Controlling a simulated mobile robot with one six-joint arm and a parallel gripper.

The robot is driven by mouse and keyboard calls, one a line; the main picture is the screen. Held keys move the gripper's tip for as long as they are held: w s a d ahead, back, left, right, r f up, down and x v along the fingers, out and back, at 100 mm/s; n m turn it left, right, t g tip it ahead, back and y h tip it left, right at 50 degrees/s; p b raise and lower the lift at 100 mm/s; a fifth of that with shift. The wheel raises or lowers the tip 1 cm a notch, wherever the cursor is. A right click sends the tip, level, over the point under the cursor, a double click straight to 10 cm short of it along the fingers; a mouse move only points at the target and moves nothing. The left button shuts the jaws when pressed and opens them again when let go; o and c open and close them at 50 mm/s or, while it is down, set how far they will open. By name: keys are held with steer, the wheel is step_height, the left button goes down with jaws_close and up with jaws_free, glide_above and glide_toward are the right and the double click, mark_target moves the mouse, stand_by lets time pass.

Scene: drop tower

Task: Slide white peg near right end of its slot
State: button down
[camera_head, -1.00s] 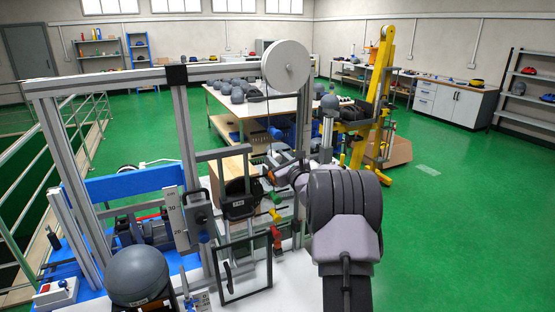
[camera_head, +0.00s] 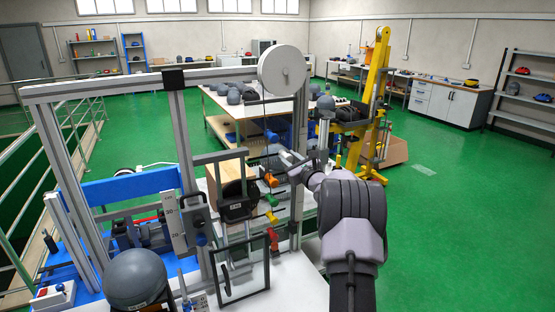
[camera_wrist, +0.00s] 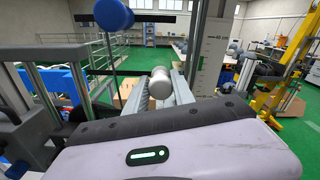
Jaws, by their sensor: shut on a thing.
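The white peg (camera_wrist: 160,82) shows in the wrist view as a pale, rounded cylinder between the fingers of my gripper (camera_wrist: 163,92). My gripper is shut on it. In the head view my gripper (camera_head: 289,159) is at the panel of slots beside the upright post, below the blue peg and above the orange peg. The peg's own slot and its right end are mostly hidden behind my gripper and wrist. The blue peg (camera_wrist: 113,15) is close above in the wrist view.
The orange peg (camera_head: 271,180), green peg (camera_head: 272,200), yellow peg (camera_head: 272,217) and red peg (camera_head: 273,238) sit lower on the panel. The aluminium post (camera_head: 299,125) rises close by my gripper. A framed clear panel (camera_head: 243,268) stands in front, lower down.

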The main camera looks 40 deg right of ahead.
steer(key=shift+s+d+r, duration=0.1)
steer(key=shift+d+r, duration=0.05)
steer(key=shift+d, duration=0.1)
steer(key=c, duration=1.4)
jaws_free()
steer(key=o, duration=0.3)
steer(key=shift+s+d, duration=0.1)
steer(key=shift+d, duration=0.15)
steer(key=shift+o, duration=0.2)
steer(key=shift+a, duration=0.1)
steer(key=shift+a, duration=0.1)
steer(key=v, duration=1.7)
steer(key=shift+a, duration=0.15)
